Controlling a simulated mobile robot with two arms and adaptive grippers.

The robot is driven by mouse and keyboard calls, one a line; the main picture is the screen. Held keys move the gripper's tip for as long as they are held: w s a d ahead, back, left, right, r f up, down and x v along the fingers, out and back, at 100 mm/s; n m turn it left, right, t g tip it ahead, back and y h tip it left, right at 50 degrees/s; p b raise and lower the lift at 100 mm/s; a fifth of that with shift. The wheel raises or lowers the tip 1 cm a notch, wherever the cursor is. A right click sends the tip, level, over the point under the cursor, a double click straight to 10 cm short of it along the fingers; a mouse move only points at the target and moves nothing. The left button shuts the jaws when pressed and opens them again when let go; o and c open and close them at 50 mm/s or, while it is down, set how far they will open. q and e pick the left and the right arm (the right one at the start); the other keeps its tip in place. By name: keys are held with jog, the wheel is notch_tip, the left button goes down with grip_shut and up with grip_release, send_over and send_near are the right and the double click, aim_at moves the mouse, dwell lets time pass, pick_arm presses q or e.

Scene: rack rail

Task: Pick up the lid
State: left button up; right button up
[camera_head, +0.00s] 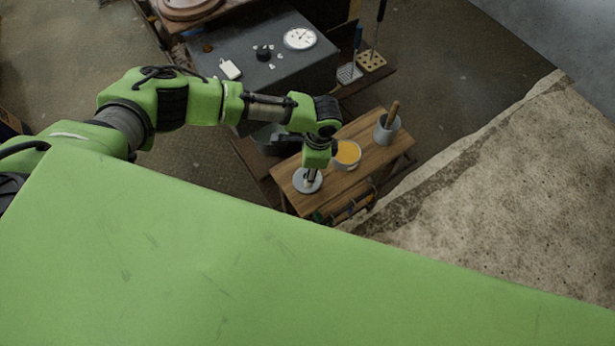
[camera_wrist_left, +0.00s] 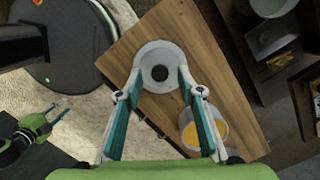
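The lid (camera_head: 299,186) is a round grey disc lying flat near the front end of a small wooden table (camera_head: 326,186). My left gripper (camera_head: 311,178) points down over the lid. In the left wrist view my left gripper (camera_wrist_left: 160,76) is open, with one finger on each side of the knob; I cannot tell whether they touch it. What looks like my right gripper (camera_wrist_left: 60,109) is at the left of that view, off to the side, with its fingers apart and empty.
A pot with yellow-orange contents (camera_head: 347,153) stands right beside the lid. A grey mortar with a wooden pestle (camera_head: 386,130) stands at the far end of the table. A dark counter with a dial scale (camera_head: 299,38) is behind. A rough stone surface (camera_head: 500,190) lies to the right.

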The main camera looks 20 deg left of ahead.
pick_arm(q)
jog(key=shift+a+f, duration=0.1)
jog(key=shift+f, duration=0.8)
grip_shut()
jog(key=shift+r, duration=0.1)
